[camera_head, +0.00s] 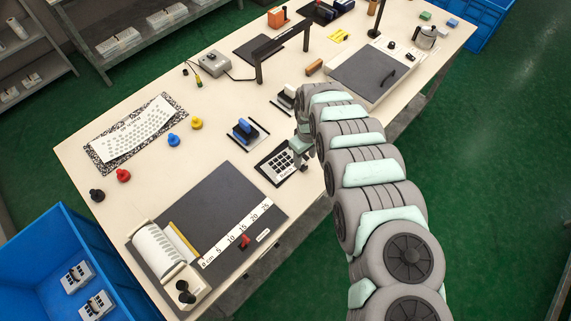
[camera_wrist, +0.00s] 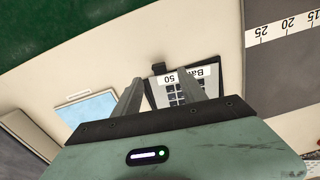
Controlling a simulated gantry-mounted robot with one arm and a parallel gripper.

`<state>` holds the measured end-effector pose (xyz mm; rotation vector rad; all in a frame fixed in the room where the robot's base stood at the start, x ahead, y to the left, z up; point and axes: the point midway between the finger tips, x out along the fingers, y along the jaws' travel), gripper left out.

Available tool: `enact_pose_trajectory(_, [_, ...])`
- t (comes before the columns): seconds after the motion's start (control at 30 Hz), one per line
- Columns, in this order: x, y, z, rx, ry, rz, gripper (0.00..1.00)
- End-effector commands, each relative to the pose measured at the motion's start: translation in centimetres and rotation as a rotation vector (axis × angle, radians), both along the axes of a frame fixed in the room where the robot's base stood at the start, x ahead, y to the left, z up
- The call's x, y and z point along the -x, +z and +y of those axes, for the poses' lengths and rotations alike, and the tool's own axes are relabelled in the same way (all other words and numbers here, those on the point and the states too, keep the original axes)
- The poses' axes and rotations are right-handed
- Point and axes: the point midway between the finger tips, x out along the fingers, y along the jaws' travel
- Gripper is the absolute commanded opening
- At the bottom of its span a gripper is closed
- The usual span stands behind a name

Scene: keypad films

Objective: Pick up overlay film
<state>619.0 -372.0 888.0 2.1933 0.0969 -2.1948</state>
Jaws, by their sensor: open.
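A dark-bordered sheet printed with a grid of black keys and a white label strip, which looks like the overlay film (camera_head: 279,164), lies near the table's front edge. In the wrist view the film (camera_wrist: 187,90) shows between and beyond my finger tips, its label reading upside down with a "50". My gripper (camera_head: 302,163) is open over the film's right side in the head view, with nothing held. In the wrist view my gripper (camera_wrist: 168,88) hides the film's lower part. Whether the fingers touch it I cannot tell.
A dark mat with a white ruler (camera_head: 235,232) lies to the left, with a roll dispenser (camera_head: 158,250) on it. A blue-handled tool (camera_head: 243,129) stands just behind the film. A light blue pad (camera_wrist: 88,108) lies left of my fingers in the wrist view.

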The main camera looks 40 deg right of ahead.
Motion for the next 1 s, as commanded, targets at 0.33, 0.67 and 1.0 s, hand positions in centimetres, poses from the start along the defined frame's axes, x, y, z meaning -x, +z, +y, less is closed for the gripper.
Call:
enact_pose_trajectory(0.33, [0.4, -3.8, 0.0, -0.001, -0.001, -0.002, 0.49])
enact_pose_trajectory(0.67, [0.6, -4.7, 0.0, 0.000, -0.003, 0.000, 0.49])
enact_pose_trajectory(1.0, [0.5, -4.6, 0.0, 0.000, -0.003, -0.001, 0.29])
